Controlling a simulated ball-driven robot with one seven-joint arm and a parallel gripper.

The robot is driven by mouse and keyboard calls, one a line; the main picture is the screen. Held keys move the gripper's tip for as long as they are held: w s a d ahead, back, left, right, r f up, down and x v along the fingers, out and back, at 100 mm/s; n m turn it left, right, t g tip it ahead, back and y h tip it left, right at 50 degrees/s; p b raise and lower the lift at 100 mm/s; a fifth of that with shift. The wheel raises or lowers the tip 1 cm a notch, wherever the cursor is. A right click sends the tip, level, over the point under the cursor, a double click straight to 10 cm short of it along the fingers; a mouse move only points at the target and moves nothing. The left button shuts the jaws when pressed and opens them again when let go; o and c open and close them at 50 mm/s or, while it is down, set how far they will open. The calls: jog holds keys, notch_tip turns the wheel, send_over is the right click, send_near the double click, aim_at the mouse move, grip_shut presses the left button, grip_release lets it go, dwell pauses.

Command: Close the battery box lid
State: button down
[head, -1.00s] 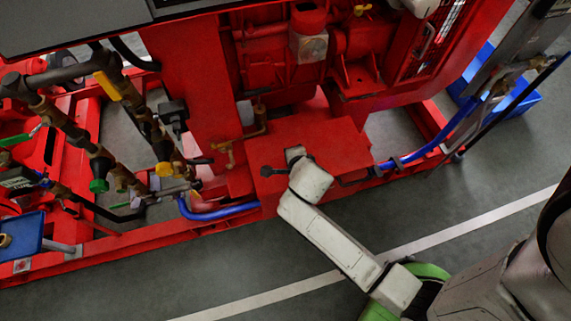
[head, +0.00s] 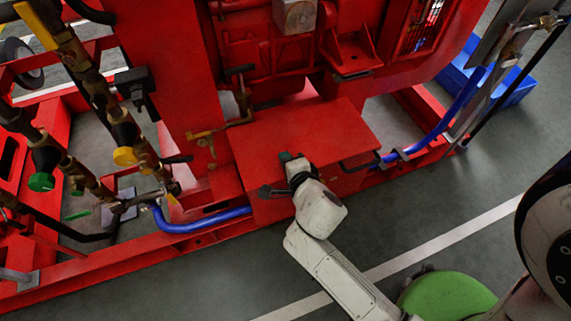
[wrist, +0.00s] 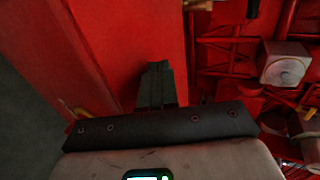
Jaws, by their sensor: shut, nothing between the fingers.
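The battery box (head: 262,208) is a red box low on the skid, in the middle of the head view. Its flat red lid (head: 320,125) lies across the top and looks level, with no gap that I can make out. My gripper (head: 289,158) is over the front part of the lid, its fingers shut and empty. In the wrist view the dark fingers (wrist: 156,84) point at the red lid surface (wrist: 150,35); whether they touch it I cannot tell. My wrist hides part of the box's front edge.
A blue hose (head: 205,222) runs at the left and another (head: 440,130) at the right. The red engine (head: 350,50) stands behind, with pipes and valves (head: 125,140) at the left. The floor (head: 420,205) in front is open.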

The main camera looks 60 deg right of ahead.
jog(key=shift+s+f+b, duration=0.1)
jog(key=shift+f+b, duration=0.45)
jog(key=shift+b, duration=0.2)
jog(key=shift+f, duration=0.2)
jog(key=shift+s, duration=0.1)
jog(key=shift+s+a, duration=0.1)
jog(key=shift+a, duration=0.05)
jog(key=p+v, duration=0.1)
jog(key=v, duration=0.9)
jog(key=shift+r, duration=0.5)
jog(key=shift+s+a, duration=0.1)
